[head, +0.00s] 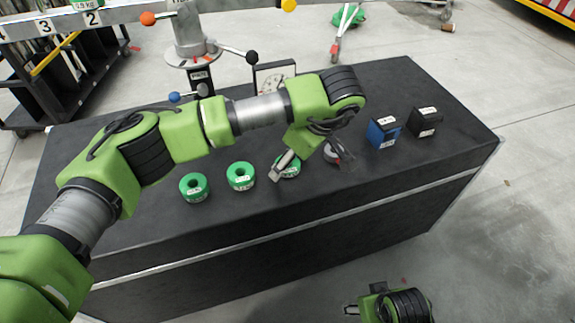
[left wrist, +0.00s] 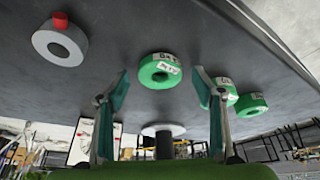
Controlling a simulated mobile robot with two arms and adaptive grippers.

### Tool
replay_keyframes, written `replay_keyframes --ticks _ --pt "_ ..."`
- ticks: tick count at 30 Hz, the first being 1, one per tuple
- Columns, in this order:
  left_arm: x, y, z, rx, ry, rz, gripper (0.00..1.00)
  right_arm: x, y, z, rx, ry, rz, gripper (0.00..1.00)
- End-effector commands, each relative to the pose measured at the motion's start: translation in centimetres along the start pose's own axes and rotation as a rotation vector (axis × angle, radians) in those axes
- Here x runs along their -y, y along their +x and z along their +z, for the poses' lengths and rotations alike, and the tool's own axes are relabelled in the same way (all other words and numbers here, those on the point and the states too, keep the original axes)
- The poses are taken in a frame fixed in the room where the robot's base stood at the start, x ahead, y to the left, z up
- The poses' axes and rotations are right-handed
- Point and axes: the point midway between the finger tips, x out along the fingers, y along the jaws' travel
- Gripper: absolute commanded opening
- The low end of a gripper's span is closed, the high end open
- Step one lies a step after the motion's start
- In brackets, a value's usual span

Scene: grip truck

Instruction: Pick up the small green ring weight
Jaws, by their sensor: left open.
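Three green ring weights lie on the black table: a left one (head: 195,187), a middle one (head: 241,176) and a right one (head: 291,168). Their sizes look close, and I cannot read the labels surely. My left gripper (head: 311,172) is open and empty above the right ring; one finger partly hides it. In the left wrist view this ring (left wrist: 160,71) lies ahead, between the open fingers (left wrist: 160,86) in the picture and apart from them. The two other rings show partly behind the right-hand finger. My right gripper (head: 351,311) is at the bottom edge; its jaws are unclear.
A grey ring with a red part (left wrist: 60,43) lies beside the right green ring. A blue box (head: 383,133) and a black box (head: 425,122) stand farther right on the table (head: 400,80). A dial box (head: 274,77) and a grey stand (head: 189,40) are behind.

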Motion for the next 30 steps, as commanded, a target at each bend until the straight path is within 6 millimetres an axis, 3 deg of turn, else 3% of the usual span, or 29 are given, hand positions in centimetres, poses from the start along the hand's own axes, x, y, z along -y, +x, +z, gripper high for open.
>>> replay_keyframes --ticks 8,12,14,24,30 --pt "0.0 0.3 0.0 0.0 -0.001 0.001 0.59 0.0 -0.4 -0.2 -0.005 0.001 0.001 0.61" --pt "0.0 0.3 0.0 0.0 -0.001 0.001 0.23 -0.1 -0.3 -0.1 -0.003 0.001 0.001 0.61" --pt "0.0 0.3 0.0 0.0 -0.001 0.001 0.12 -0.1 -0.3 0.0 -0.002 0.001 0.001 0.61" --pt "-0.1 0.0 -0.2 -0.001 -0.001 0.002 0.12 -0.1 -0.2 0.1 0.001 0.0 0.001 0.61" --pt "-0.1 -1.8 -1.0 -0.004 -0.001 0.003 0.12 -0.1 0.0 0.1 0.0 -0.001 0.001 0.61"
